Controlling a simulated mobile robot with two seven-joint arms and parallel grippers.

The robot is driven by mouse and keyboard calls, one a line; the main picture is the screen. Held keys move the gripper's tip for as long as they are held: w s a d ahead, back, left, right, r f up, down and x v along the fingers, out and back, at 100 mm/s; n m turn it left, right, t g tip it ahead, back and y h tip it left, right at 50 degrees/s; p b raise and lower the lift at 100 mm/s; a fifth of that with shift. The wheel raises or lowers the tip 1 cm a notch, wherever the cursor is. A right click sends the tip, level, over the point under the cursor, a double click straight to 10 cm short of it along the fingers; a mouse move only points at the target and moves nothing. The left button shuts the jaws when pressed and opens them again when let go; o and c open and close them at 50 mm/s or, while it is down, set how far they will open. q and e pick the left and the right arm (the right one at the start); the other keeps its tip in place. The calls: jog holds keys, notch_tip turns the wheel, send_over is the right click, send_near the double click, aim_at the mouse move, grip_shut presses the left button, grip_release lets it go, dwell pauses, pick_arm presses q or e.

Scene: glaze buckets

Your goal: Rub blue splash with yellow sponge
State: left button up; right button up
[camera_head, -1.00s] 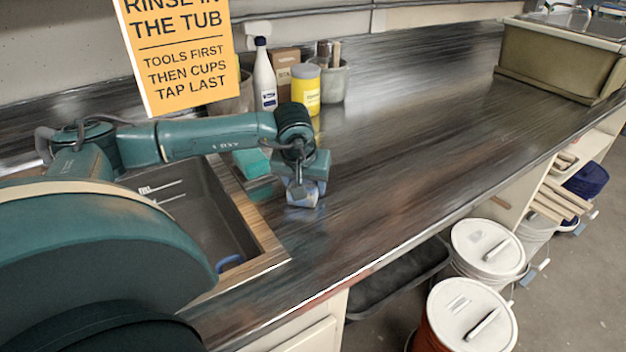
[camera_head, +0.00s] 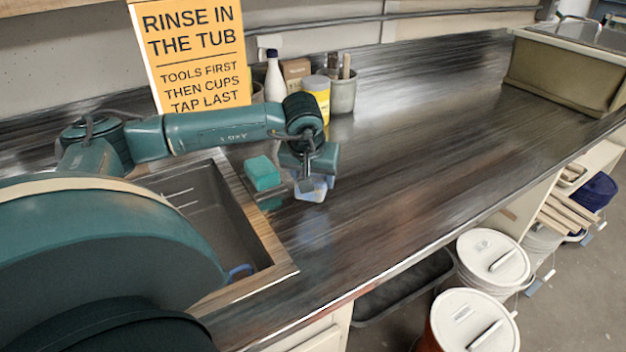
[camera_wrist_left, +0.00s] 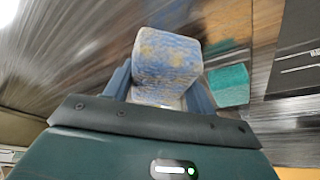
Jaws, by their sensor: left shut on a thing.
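My left gripper (camera_head: 310,180) is shut on a sponge (camera_head: 313,192) just over the steel counter, to the right of the sink. In the left wrist view the sponge (camera_wrist_left: 166,60) sits between the fingers; it is mostly blue, with yellow patches showing through. Whether it touches the counter is unclear. A faint bluish patch (camera_head: 314,230) shows on the counter in front of the sponge; I cannot tell whether it is the splash or a reflection. My right gripper is not in view.
A teal sponge (camera_head: 263,174) lies by the sink (camera_head: 205,205), left of my gripper; it also shows in the left wrist view (camera_wrist_left: 229,86). A yellow tub (camera_head: 317,92), a white bottle (camera_head: 273,78) and a tool pot (camera_head: 343,95) stand behind.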

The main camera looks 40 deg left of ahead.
pick_arm(q)
jog(key=shift+r, duration=0.3)
jog(key=shift+r+p, duration=1)
jog(key=shift+r, duration=0.55)
